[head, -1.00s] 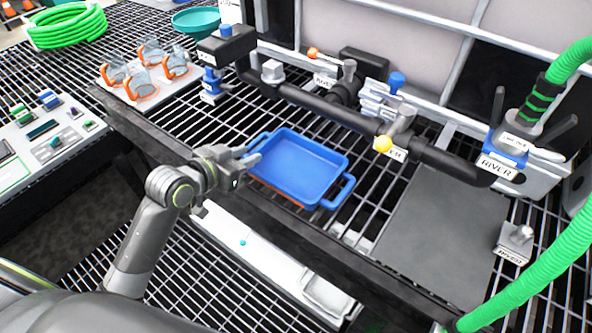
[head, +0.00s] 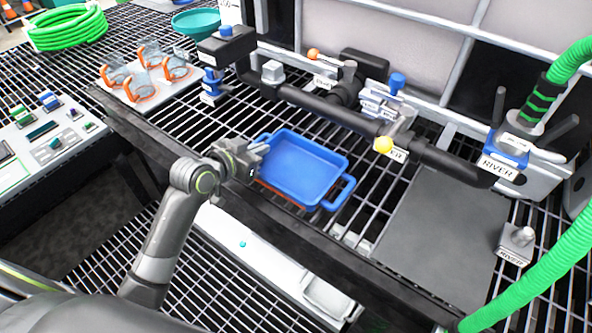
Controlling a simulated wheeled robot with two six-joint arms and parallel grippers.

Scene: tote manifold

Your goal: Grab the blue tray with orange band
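The blue tray (head: 305,167) sits upright on the dark grating, with a handle at each end. A thin strip of orange (head: 277,192) shows along its lower front edge. My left gripper (head: 258,156) is at the tray's left end, over the left handle. The gripper hides most of that handle, so I cannot tell whether its fingers are closed on it. The right handle (head: 342,193) is free. My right gripper is not in view.
A grey plate (head: 440,235) lies to the right. Glass mugs with orange trim (head: 145,72) stand on a board at the upper left. A green hose (head: 535,265) curves along the right.

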